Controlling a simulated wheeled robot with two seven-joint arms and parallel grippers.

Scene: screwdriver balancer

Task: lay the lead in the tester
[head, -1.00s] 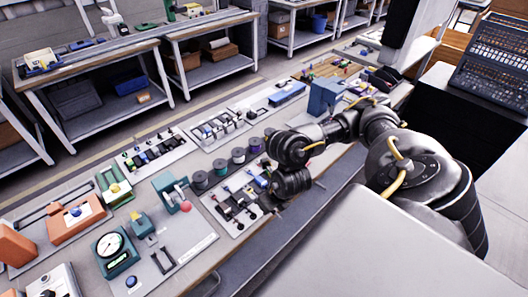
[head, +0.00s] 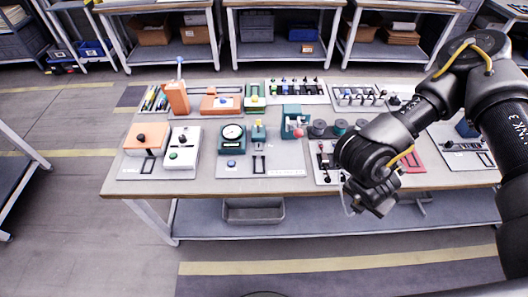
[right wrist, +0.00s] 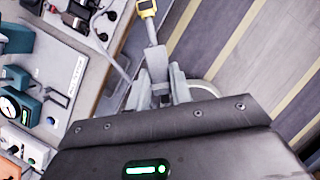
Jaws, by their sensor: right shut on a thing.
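My right gripper (head: 376,205) hangs just off the bench's front edge, below the lead rack (head: 326,160). In the right wrist view its grey fingers (right wrist: 159,92) are shut on a lead, whose grey stem and yellow-and-black end (right wrist: 147,8) stick out beyond the fingertips. A thin pale cable (head: 347,200) hangs beside the gripper in the head view. The teal unit with a round white dial (head: 232,133), seemingly the tester, stands on a grey panel left of the gripper. Its dial also shows at the left of the right wrist view (right wrist: 10,106). My left gripper is not in view.
Left of the dial are a white box with a green button (head: 182,150) and an orange box (head: 148,138). A teal press with a red knob (head: 294,122) and several dark spools (head: 339,128) stand between dial and arm. Racks line the bench's back.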

